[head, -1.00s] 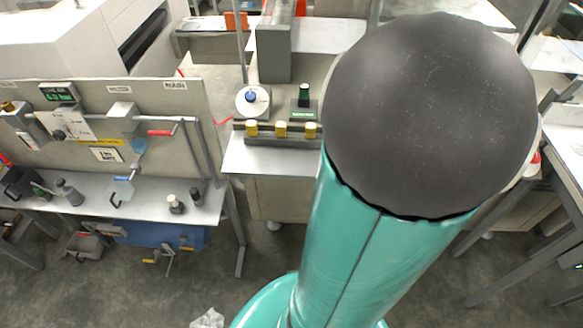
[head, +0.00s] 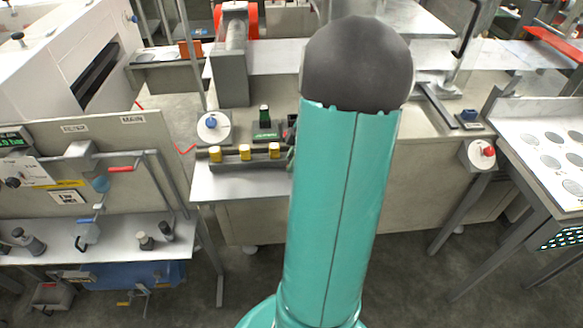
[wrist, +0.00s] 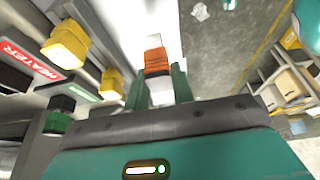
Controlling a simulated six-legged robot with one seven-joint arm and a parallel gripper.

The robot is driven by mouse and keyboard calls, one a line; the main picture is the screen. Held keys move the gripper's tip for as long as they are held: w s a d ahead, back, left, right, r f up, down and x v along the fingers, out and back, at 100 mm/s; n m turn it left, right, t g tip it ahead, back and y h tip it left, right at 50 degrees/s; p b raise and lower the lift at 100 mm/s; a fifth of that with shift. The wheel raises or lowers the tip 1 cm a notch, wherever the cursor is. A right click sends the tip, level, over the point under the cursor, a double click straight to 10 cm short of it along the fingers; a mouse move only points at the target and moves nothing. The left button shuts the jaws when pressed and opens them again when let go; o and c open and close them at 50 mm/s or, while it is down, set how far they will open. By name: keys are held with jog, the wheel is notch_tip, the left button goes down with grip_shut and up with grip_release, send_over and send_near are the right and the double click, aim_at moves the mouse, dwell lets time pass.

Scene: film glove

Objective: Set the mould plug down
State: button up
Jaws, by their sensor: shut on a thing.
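In the wrist view my gripper (wrist: 158,80) has its two green fingers shut on a small piece with a ridged orange part (wrist: 156,61) and a pale part between the fingers. I take this piece to be the mould plug. Behind it lies a bright pale surface (wrist: 148,18), which looks like the bench's front ledge (head: 236,183). I cannot tell whether the plug touches it. In the head view my own arm hides most of the gripper and the plug.
Yellow knobs (head: 245,152) line the bench's front rail, and one knob (wrist: 65,45) is close left in the wrist view. A green-topped switch (head: 265,118) stands behind them. A panel stand (head: 100,150) is left, and a table with round discs (head: 548,160) is right.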

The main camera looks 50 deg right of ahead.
jog(key=shift+w+f, duration=0.2)
jog(key=shift+f, duration=1.6)
jog(key=shift+f, duration=0.1)
jog(key=o, duration=1)
jog(key=v, duration=1.2)
